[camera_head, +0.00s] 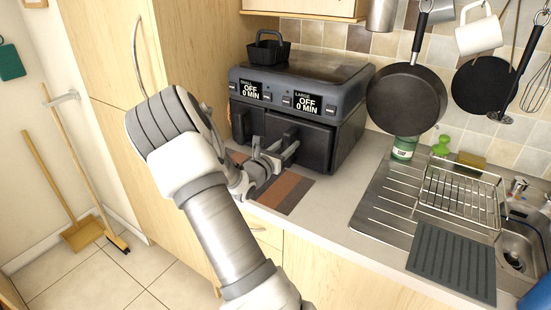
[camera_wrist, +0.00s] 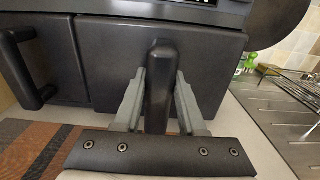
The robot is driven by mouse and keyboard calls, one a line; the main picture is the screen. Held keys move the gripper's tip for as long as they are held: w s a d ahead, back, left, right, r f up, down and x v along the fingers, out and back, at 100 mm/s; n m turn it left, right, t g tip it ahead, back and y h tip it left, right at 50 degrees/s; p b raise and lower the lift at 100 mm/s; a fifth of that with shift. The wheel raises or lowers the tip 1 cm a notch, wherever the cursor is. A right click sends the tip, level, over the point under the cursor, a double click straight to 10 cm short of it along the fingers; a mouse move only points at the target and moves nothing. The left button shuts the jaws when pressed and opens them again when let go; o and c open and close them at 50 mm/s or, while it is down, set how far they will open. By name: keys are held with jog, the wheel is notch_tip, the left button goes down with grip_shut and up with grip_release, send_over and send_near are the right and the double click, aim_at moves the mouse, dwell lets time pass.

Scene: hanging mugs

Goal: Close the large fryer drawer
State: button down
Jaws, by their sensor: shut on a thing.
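The dark air fryer (camera_head: 318,75) stands on the counter with two display panels, SMALL and LARGE, both reading OFF 0 MIN. The large drawer (camera_head: 313,150) is the right one; its front fills the middle of the wrist view (camera_wrist: 215,80). I cannot tell exactly how far its front stands out from the body. My gripper (camera_head: 281,153) is at this drawer's upright handle (camera_wrist: 160,85). Its two fingers are closed on the handle from both sides. The small drawer's handle (camera_wrist: 25,70) is at the left, clear of the gripper.
A striped brown mat (camera_head: 285,193) lies before the fryer. A black basket (camera_head: 268,48) sits on top of it. A frying pan (camera_head: 406,98) hangs close to its right, above a green-labelled can (camera_head: 404,148). A dish rack (camera_head: 460,190) and sink are further right.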

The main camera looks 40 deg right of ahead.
jog(key=x, duration=0.2)
jog(key=shift+d, duration=0.35)
jog(key=shift+c, duration=2.4)
grip_release()
jog(key=shift+a, duration=0.15)
jog(key=shift+a, duration=0.1)
jog(key=v, duration=1.7)
jog(key=shift+s+r, duration=0.1)
jog(key=shift+r, duration=0.05)
